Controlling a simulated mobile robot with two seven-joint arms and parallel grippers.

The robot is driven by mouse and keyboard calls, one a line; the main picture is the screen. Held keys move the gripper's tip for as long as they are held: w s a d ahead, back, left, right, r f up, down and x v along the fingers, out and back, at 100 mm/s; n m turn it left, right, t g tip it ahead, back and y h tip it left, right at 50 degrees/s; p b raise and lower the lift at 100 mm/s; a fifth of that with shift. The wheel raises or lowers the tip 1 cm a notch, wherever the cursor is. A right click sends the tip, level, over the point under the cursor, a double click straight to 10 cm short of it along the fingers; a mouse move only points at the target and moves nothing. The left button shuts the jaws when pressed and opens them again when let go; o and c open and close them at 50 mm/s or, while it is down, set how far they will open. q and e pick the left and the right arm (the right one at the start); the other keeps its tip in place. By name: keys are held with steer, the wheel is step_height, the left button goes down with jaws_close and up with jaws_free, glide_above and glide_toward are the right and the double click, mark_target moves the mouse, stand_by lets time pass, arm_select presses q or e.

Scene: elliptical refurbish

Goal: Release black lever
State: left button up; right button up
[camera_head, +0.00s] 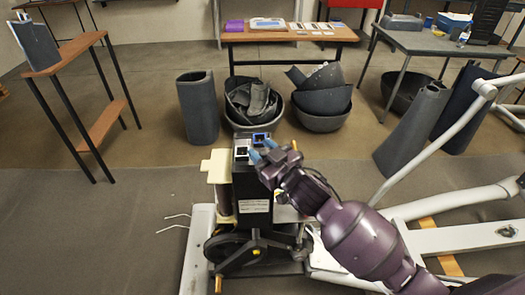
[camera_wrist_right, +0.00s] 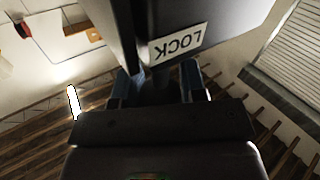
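A black upright machine housing (camera_head: 254,195) with a white label stands on a grey frame in the middle of the head view. My right gripper (camera_head: 263,150) reaches in from the right, its blue fingertips at the top of the housing. In the right wrist view, a dark part with a white LOCK label (camera_wrist_right: 178,42) hangs just beyond the fingers. The two blue fingers of my right gripper (camera_wrist_right: 160,88) stand apart, with a narrow dark piece, possibly the black lever, between them. I cannot tell whether they touch it. My left gripper is not in view.
White frame bars (camera_head: 455,200) lie to the right. Grey shells and bowls (camera_head: 320,98) stand behind, before a wooden table (camera_head: 290,34). The floor at left is mostly clear.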

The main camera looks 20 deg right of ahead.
jaws_close()
steer(key=shift+r+p, duration=0.65)
steer(key=shift+r, duration=0.15)
steer(key=shift+r+p, duration=0.35)
steer(key=shift+r, duration=0.1)
steer(key=shift+r+p, duration=0.3)
steer(key=shift+p, duration=0.05)
steer(key=shift+o, duration=0.6)
jaws_free()
steer(key=o, duration=0.4)
steer(key=shift+f, duration=0.1)
steer(key=shift+s+d, duration=0.1)
steer(key=shift+s, duration=0.05)
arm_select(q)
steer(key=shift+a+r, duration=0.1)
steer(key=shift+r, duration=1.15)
arm_select(e)
steer(key=shift+v, duration=5.2)
